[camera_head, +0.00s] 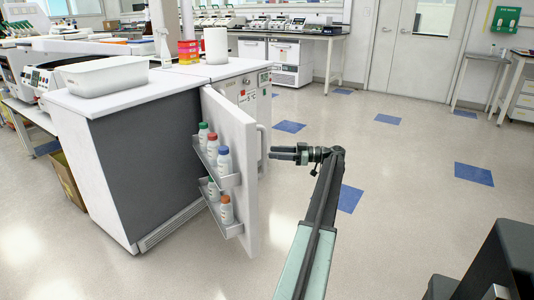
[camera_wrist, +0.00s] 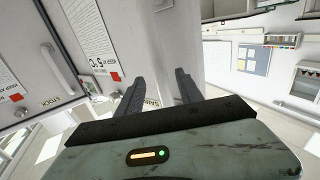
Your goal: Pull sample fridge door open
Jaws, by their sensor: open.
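The sample fridge door (camera_head: 235,150) stands swung open in the head view, its inner side facing me. Its door racks (camera_head: 222,186) hold several white bottles with coloured caps. The door handle (camera_head: 263,143) shows at the door's right side. My gripper (camera_head: 273,154) points left, close to the door's outer side near the handle; I cannot tell whether it touches. In the wrist view my gripper (camera_wrist: 158,84) has its two fingers apart, with a white panel bearing a partly hidden "SAMPLE" label behind them. Nothing shows held between the fingers.
A white bin (camera_head: 100,76) stands on the fridge top, with coloured boxes (camera_head: 188,52) farther back. A neighbouring door with a handle and notices shows in the wrist view (camera_wrist: 35,50). The floor (camera_head: 400,200) to the right is clear.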

